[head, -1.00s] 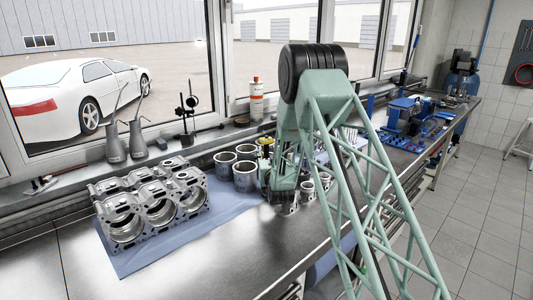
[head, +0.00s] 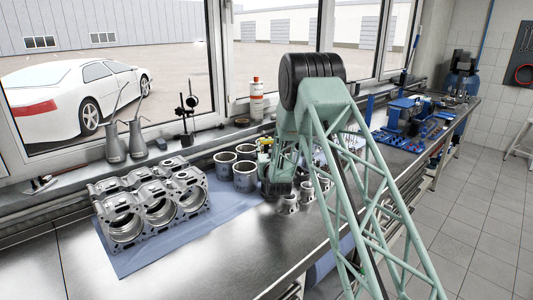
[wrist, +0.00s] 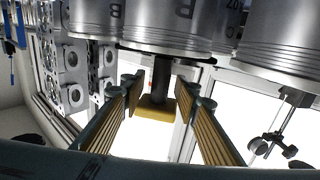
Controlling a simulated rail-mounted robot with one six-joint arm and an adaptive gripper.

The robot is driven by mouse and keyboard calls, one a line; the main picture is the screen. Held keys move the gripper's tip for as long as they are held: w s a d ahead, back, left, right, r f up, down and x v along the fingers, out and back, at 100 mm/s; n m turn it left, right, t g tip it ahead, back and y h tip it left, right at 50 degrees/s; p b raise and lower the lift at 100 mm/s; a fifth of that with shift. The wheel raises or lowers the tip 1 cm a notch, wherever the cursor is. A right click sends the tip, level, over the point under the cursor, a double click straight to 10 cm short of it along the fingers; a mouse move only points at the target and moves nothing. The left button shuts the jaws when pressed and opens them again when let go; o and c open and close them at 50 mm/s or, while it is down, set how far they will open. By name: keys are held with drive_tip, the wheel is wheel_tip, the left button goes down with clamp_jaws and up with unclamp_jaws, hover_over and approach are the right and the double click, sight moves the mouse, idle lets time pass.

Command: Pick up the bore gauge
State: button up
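What seems to be the bore gauge is a dark upright stem with a yellow block (wrist: 155,108) at its end, in the wrist view. A small yellow part of it shows behind my arm in the head view (head: 266,142). I see gaps on both sides and no clear contact. In the head view my gripper (head: 277,186) is low over the bench beside the metal cylinders, and its fingers are mostly hidden.
Several metal cylinders (head: 245,177) stand close to my gripper on a blue cloth (head: 150,262); they fill the top of the wrist view. An engine block (head: 152,205) lies to the left. Small metal parts (head: 288,204) stand just right of my gripper. The front bench is clear.

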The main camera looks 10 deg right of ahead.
sight(267, 142)
drive_tip(key=shift+c, duration=0.2)
clamp_jaws()
drive_tip(key=shift+r, duration=0.2)
drive_tip(key=shift+r, duration=1.65)
drive_tip(key=s+a+r+p, duration=0.1)
drive_tip(key=s, duration=1.5)
drive_tip(key=shift+a+r, duration=0.2)
drive_tip(key=shift+a, duration=0.05)
drive_tip(key=shift+r, duration=0.25)
drive_tip(key=shift+r, duration=0.35)
drive_tip(key=shift+r+b, duration=0.2)
drive_tip(key=shift+b, duration=0.1)
